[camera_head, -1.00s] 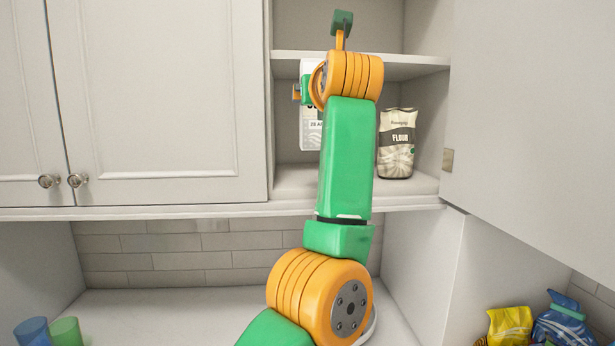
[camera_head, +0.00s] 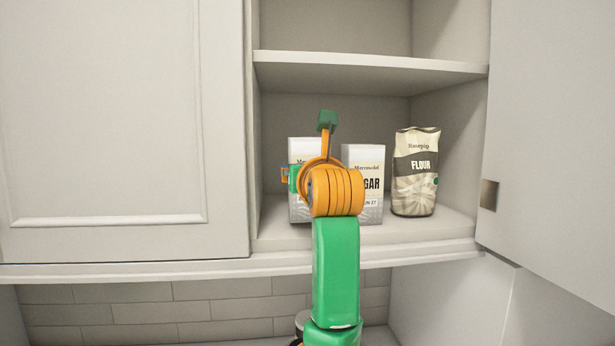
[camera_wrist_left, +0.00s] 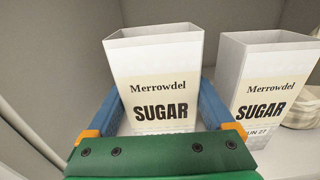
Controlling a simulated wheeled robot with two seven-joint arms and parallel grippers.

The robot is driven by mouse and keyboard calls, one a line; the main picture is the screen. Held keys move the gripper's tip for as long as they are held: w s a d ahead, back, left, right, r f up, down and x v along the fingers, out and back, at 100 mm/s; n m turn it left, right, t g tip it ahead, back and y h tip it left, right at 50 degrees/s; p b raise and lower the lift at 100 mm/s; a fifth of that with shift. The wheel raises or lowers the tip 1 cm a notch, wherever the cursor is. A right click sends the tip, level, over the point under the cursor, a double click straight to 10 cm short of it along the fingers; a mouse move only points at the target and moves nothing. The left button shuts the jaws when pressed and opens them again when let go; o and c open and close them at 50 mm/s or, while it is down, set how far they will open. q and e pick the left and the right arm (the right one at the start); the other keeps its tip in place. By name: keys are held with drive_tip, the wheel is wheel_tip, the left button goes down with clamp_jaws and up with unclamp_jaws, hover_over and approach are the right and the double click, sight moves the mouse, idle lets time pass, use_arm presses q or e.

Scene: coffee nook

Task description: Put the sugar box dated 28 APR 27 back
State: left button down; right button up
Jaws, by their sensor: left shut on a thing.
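My left gripper (camera_wrist_left: 160,98) is shut on a white Merrowdel sugar box (camera_wrist_left: 152,62), one blue finger on each side. In the head view this box (camera_head: 303,149) is upright inside the cupboard's lower compartment, at the left, partly hidden by my wrist. Its date is hidden now. I cannot tell whether its base touches the shelf. A second sugar box (camera_head: 364,160) stands just to its right with a gap between them; it also shows in the wrist view (camera_wrist_left: 262,75), its date ending in "UN 27". My right gripper is not in view.
A flour bag (camera_head: 415,170) stands right of the second sugar box on the lower shelf (camera_head: 270,232). The middle shelf (camera_head: 370,70) is above. An open cupboard door (camera_head: 545,150) is at the right; a closed door (camera_head: 120,120) is at the left.

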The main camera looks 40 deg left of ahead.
use_arm(q)
drive_tip(key=shift+w+a+f, duration=0.3)
drive_tip(key=shift+a+f, duration=0.15)
drive_tip(key=shift+f, duration=0.15)
drive_tip(key=shift+w+a+f, duration=0.1)
drive_tip(key=shift+a+f, duration=0.05)
drive_tip(key=shift+a, duration=0.05)
drive_tip(key=shift+s+d, duration=0.25)
drive_tip(key=shift+d, duration=0.05)
drive_tip(key=shift+s+d+b, duration=0.15)
drive_tip(key=shift+b, duration=0.15)
unclamp_jaws()
drive_tip(key=shift+w+a+r, duration=0.2)
drive_tip(key=b+v, duration=0.2)
drive_tip(key=v, duration=0.1)
drive_tip(key=f+b+v, duration=0.1)
drive_tip(key=b+v, duration=0.1)
drive_tip(key=shift+s+d, duration=0.15)
drive_tip(key=shift+d, duration=0.05)
drive_tip(key=r+b+v, duration=0.1)
drive_tip(key=b+v, duration=0.1)
drive_tip(key=v, duration=0.4)
drive_tip(key=shift+s+d, duration=0.25)
drive_tip(key=shift+d, duration=0.1)
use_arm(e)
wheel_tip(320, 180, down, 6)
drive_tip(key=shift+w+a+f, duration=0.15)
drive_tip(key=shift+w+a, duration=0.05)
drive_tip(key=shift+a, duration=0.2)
